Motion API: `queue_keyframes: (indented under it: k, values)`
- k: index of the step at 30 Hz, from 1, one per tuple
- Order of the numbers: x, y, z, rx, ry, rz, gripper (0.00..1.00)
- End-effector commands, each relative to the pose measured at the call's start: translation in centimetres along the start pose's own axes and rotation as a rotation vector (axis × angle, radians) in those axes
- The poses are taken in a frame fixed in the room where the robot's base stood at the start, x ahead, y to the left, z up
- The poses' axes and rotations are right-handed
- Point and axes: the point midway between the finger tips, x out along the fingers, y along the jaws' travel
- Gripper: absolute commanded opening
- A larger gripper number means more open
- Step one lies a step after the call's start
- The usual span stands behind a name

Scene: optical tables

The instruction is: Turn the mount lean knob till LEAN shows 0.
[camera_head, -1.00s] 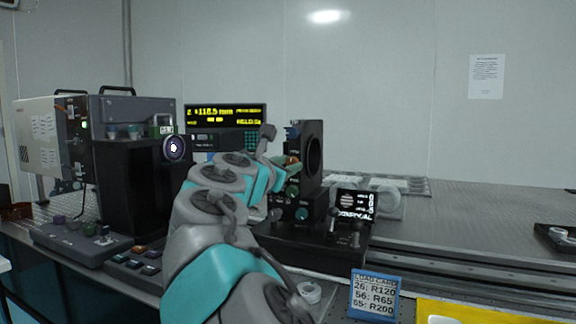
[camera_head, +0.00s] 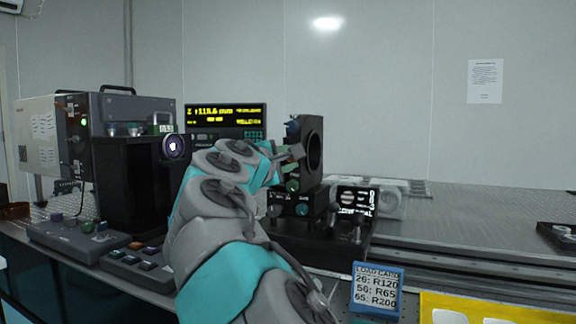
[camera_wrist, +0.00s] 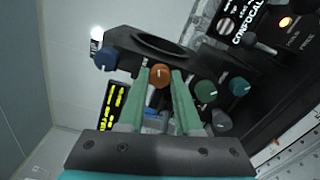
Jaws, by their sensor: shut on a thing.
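The black mount (camera_head: 312,124) stands upright on its base, a plate with a large round hole; in the wrist view its plate (camera_wrist: 125,38) is at the top. My gripper (camera_head: 297,153) reaches its left side. In the wrist view my gripper (camera_wrist: 160,75) has its two green fingers on either side of an orange knob (camera_wrist: 159,76) and is shut on it. A blue knob (camera_wrist: 106,59), a green knob (camera_wrist: 205,92) and a teal knob (camera_wrist: 239,86) sit nearby. The small screen (camera_head: 356,201) is right of the mount; I cannot read a LEAN value.
A yellow-lettered readout (camera_head: 226,115) stands behind the arm. A dark box with a lens (camera_head: 174,147) and a control box (camera_head: 63,229) are at left. A blue load card (camera_head: 376,290) stands at the front. The table (camera_head: 470,215) is mostly clear at right.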

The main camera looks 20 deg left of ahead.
Motion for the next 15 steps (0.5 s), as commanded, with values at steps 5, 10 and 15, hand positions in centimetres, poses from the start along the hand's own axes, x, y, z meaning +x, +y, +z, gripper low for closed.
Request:
queue_keyframes:
  k: [5, 10, 15]
  values:
    - [-0.01, -0.25, 0.0, 0.17, -0.001, 0.001, 0.0]
    - [0.09, -0.35, -0.02, 0.33, -0.001, -0.001, 0.0]
    - [0.1, -0.41, -0.06, 0.491, -0.002, -0.003, 0.0]
